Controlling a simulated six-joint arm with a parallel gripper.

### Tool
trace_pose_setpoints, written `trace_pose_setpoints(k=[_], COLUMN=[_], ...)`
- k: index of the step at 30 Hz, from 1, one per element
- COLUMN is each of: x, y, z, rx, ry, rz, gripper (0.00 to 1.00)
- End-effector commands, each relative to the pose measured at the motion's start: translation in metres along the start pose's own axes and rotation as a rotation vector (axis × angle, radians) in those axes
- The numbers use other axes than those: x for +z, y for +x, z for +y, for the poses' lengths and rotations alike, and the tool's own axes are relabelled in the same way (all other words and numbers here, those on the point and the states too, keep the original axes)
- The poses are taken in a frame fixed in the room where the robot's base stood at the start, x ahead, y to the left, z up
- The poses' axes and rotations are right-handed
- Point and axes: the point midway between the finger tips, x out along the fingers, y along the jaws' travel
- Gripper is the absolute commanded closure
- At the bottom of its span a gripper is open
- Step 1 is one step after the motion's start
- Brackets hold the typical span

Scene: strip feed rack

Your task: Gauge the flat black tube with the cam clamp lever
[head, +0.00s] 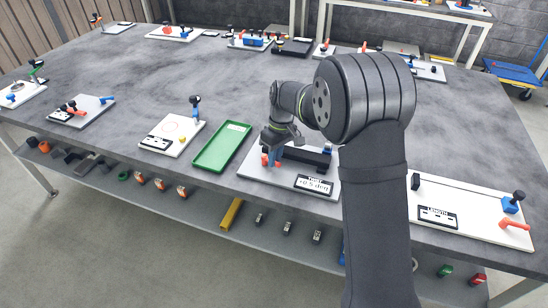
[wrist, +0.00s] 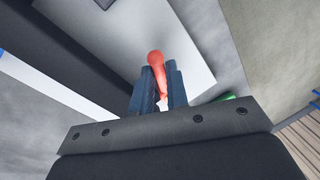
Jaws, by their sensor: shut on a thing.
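The flat black tube (head: 308,154) lies across the white gauge board (head: 262,176) in front of me. In the wrist view a long dark body, likely this tube (wrist: 72,48), runs diagonally at the left. The red cam clamp lever (wrist: 156,60) stands between the blue fingers of my gripper (wrist: 159,82), its rounded end showing beyond them. In the head view my gripper (head: 271,152) is low over the left end of the board, shut on the lever, which is mostly hidden there. The board's display (head: 314,184) appears to read +0.5 deg.
A green tray (head: 222,147) lies just left of the board. Another white board (head: 172,134) stands farther left, and a long length board (head: 470,207) is at the right. My arm covers the table between. Bare table lies behind the tray.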

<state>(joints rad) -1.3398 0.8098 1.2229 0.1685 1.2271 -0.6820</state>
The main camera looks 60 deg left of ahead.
Motion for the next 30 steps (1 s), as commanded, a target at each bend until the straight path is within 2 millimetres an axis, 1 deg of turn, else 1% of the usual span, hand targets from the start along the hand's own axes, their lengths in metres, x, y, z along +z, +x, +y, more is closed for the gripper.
trace_pose_setpoints(k=[14, 15, 17, 18, 26, 30], x=[-0.0003, -0.0003, -0.0003, -0.0003, -0.0002, -0.0006], y=[-0.0006, -0.0007, -0.0006, -0.0006, -0.0005, -0.0081], z=[0.0009, 0.0009, 0.0009, 0.0008, 0.0007, 0.0009], rx=[0.001, 0.001, 0.001, 0.001, 0.001, 0.002], ry=[-0.017, -0.017, -0.016, -0.016, -0.016, -0.016], rz=[-0.002, -0.002, -0.002, -0.002, -0.003, -0.001], gripper=[1.00, 0.84, 0.72, 0.64, 0.64, 0.64])
